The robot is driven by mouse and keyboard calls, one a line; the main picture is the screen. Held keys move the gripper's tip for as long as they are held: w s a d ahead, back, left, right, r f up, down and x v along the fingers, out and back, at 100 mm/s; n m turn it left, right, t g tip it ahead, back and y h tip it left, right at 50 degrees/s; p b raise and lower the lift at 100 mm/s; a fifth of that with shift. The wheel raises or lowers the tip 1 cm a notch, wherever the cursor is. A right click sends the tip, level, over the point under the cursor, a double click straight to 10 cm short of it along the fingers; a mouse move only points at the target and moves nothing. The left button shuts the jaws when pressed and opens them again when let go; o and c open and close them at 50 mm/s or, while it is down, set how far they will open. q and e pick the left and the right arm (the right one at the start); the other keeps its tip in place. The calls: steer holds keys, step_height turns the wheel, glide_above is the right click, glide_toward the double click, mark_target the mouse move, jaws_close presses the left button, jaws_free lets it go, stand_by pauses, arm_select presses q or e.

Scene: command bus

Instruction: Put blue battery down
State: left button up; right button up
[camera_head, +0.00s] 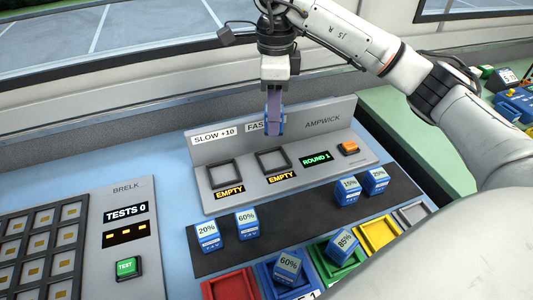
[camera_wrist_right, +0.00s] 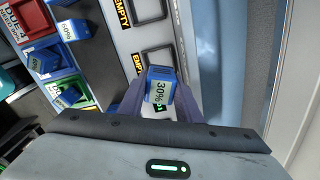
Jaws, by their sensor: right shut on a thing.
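My right gripper (camera_head: 274,112) is shut on a blue battery (camera_head: 281,122) and holds it above the grey AMPWICK panel, near the FAST label. In the right wrist view the battery (camera_wrist_right: 158,94) shows a 30% label between my fingers. The panel (camera_head: 322,131) has two square sockets, both bare and marked EMPTY: the left socket (camera_head: 211,173) and the right socket (camera_head: 261,160). The held battery is above and behind the right socket in the head view, apart from it. My left gripper is not in view.
On the dark strip (camera_head: 294,214) stand blue batteries marked 20% (camera_head: 208,237), 60% (camera_head: 246,224), and two more at right (camera_head: 349,190). Coloured trays line the front: red (camera_head: 232,284), blue, green, yellow (camera_head: 379,236). The BRELK panel (camera_head: 126,192) with a green TEST button is at left.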

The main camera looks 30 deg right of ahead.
step_height(320, 180, down, 5)
steer(key=shift+s+r, duration=0.15)
steer(key=shift+f, duration=2.4)
steer(key=shift+f, duration=0.1)
steer(key=o, duration=0.7)
steer(key=shift+f, duration=0.1)
steer(key=shift+o, duration=0.9)
steer(key=shift+r, duration=0.4)
step_height(320, 180, up, 12)
steer(key=shift+f, duration=0.15)
